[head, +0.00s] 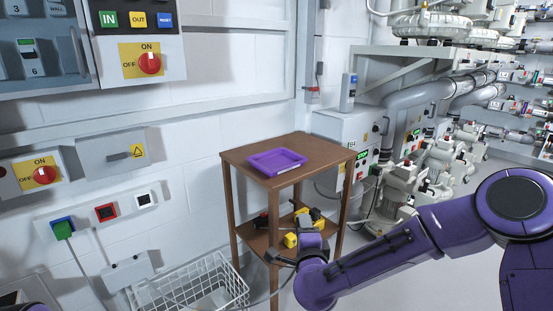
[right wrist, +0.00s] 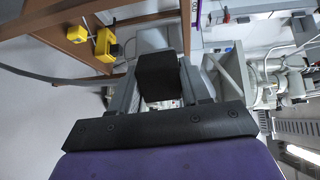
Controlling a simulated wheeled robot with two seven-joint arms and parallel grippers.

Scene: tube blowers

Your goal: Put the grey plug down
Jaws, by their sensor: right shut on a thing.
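My right gripper (head: 286,258) is shut on the grey plug (right wrist: 162,76), in front of the wooden stand's lower shelf. In the right wrist view the plug is a dark, near-black block between the two fingers (right wrist: 159,88). A grey cord (right wrist: 60,80) runs to it from the left. In the head view the plug is too small and covered to make out clearly. My left gripper is not in view.
A purple tray (head: 262,172) sits on the brown stand's top (head: 318,150). Yellow and black items (head: 290,240) are on the lower shelf. A white wire basket (head: 205,285) stands left of it. Wall sockets (head: 105,212), one with a green plug (head: 63,229), are further left.

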